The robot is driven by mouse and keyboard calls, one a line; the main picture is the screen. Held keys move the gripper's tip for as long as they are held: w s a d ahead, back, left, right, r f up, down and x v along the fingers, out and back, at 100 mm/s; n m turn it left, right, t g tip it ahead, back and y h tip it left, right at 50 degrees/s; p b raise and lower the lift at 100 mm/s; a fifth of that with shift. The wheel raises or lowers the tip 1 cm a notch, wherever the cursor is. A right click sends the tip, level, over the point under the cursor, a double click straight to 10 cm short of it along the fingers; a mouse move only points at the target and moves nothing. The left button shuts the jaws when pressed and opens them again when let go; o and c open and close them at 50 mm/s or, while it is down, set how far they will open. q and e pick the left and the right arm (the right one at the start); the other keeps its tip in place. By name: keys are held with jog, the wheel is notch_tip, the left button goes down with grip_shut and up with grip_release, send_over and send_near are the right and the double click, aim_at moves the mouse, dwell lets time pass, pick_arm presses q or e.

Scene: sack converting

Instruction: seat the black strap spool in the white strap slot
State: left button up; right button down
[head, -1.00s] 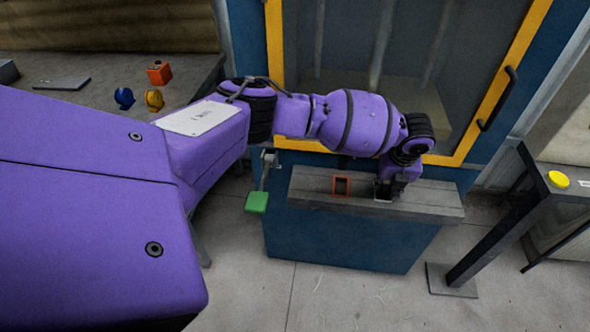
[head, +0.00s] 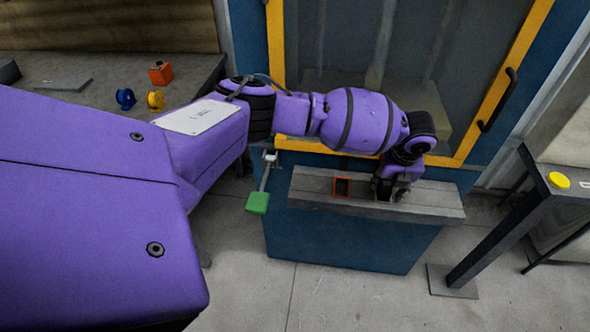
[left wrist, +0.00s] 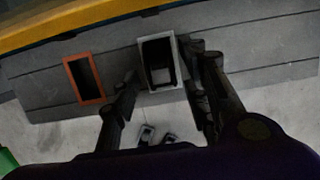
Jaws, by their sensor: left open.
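The white strap slot (left wrist: 146,82) is a pale rectangular frame on the grey ledge, seen in the left wrist view. A black shape (left wrist: 155,52) fills much of its opening and looks like the black strap spool; shadow hides how deep it sits. My left gripper (left wrist: 163,88) is open, one finger on each side of the frame, with nothing clearly held between them. In the head view my left gripper (head: 385,194) is over the right part of the ledge and hides most of the slot. My right gripper is not in view.
The grey ledge (head: 437,200) runs below a yellow-framed door. An orange-framed slot (head: 342,187) is left of my gripper, and a green paddle (head: 257,203) hangs at the ledge's left. Blue (head: 125,97) and yellow (head: 155,99) spools and an orange block (head: 160,72) rest on the left table.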

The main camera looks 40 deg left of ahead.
pick_arm(q)
jog(key=p+v, duration=0.1)
jog(key=v, duration=1)
jog(key=s+d+f+n+t+h, duration=0.1)
jog(key=s+d+f+n+h, duration=0.3)
jog(key=s+d+f+n, duration=0.55)
jog(key=s+d+f+n+h, duration=0.25)
jog(key=s+d+f, duration=0.35)
jog(key=s+f, duration=0.7)
jog(key=s+a+f+n+t+y, duration=0.2)
jog(key=s+a+n, duration=0.6)
jog(key=s, duration=0.4)
jog(key=s+a+f+n+t+y, duration=0.1)
jog(key=s+a+n+t+y, duration=0.1)
jog(key=s+a+n, duration=0.6)
jog(key=s+a, duration=0.2)
jog(key=s, duration=0.2)
jog(key=shift+a+f+n+y, duration=0.2)
jog(key=shift+f+n+y, duration=0.15)
jog(key=shift+n, duration=0.05)
